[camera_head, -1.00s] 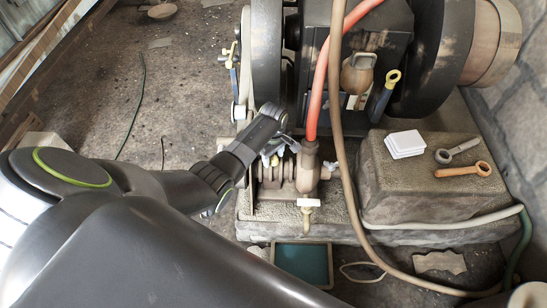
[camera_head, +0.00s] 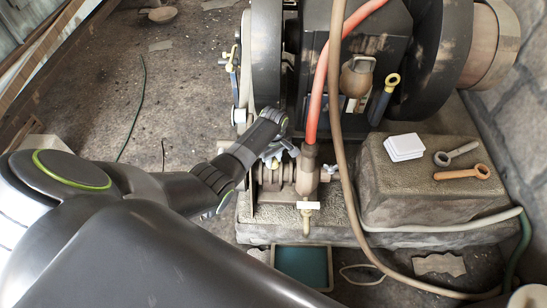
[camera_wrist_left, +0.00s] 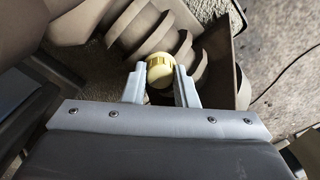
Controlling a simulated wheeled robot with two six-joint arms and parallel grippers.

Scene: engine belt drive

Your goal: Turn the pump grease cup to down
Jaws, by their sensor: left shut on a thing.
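The pump (camera_head: 307,175) is a rusty brown casting on the stone base, below the end of the red hose. In the left wrist view, the grease cup (camera_wrist_left: 160,70) is a small pale yellow cap with a ribbed rim. My left gripper (camera_wrist_left: 160,83) has one finger on each side of this cap and is shut on it. In the head view, my left gripper (camera_head: 279,154) is above the pump's ribbed shaft part, and its palm and fingers hide the cup there. My right gripper is not in view.
A red hose (camera_head: 321,95) and a brown hose (camera_head: 338,120) hang close to the right of my left gripper. The large dark wheel (camera_head: 266,55) stands behind it. White pads (camera_head: 404,147) and two wrenches (camera_head: 462,173) lie on the stone block at right.

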